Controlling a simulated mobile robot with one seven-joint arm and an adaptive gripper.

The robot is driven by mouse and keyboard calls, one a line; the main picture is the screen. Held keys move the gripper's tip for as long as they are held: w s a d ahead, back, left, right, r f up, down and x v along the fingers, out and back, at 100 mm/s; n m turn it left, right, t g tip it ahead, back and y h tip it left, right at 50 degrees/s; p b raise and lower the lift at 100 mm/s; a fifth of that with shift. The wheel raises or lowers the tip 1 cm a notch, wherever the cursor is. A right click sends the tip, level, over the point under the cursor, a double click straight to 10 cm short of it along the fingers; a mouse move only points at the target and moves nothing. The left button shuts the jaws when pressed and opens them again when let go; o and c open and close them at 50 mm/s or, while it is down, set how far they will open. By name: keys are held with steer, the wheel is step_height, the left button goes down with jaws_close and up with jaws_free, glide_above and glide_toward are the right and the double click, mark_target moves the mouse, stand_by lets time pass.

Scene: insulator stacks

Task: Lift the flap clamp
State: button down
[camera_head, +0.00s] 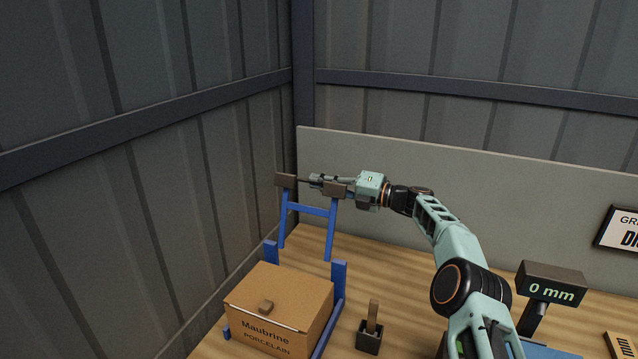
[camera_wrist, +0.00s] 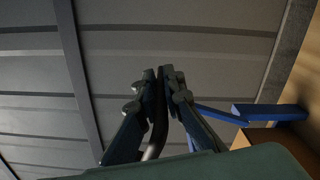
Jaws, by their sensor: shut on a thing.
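The flap clamp is a blue frame (camera_head: 311,210) with two legs, a crossbar and two brown pads at its top. It stands raised, near upright, at the back of a blue stand (camera_head: 340,275), with its legs running down beside the stand's posts. My gripper (camera_head: 316,179) is at the top of the clamp, between the brown pads. In the wrist view my gripper's fingers (camera_wrist: 162,80) are closed on a dark curved bar (camera_wrist: 158,130), which seems to be the clamp's handle. Blue parts (camera_wrist: 268,112) show at right there. The fingers hide part of the bar.
A brown box (camera_head: 278,305) marked "Maubrine PORCELAIN" sits in the stand, with a small knob on top. A small dark holder (camera_head: 369,338) stands to its right. A gauge reading "0 mm" (camera_head: 551,285) is further right. Grey walls close in behind and left.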

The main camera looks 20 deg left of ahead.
steer(key=shift+s+f, duration=0.2)
steer(key=shift+f, duration=0.5)
steer(key=c, duration=2.1)
jaws_free()
steer(key=shift+r, duration=0.1)
steer(key=shift+o, duration=0.3)
steer(key=shift+r, duration=0.2)
steer(key=shift+w+r, duration=0.1)
steer(key=s+d, duration=0.1)
steer(key=d, duration=1.1)
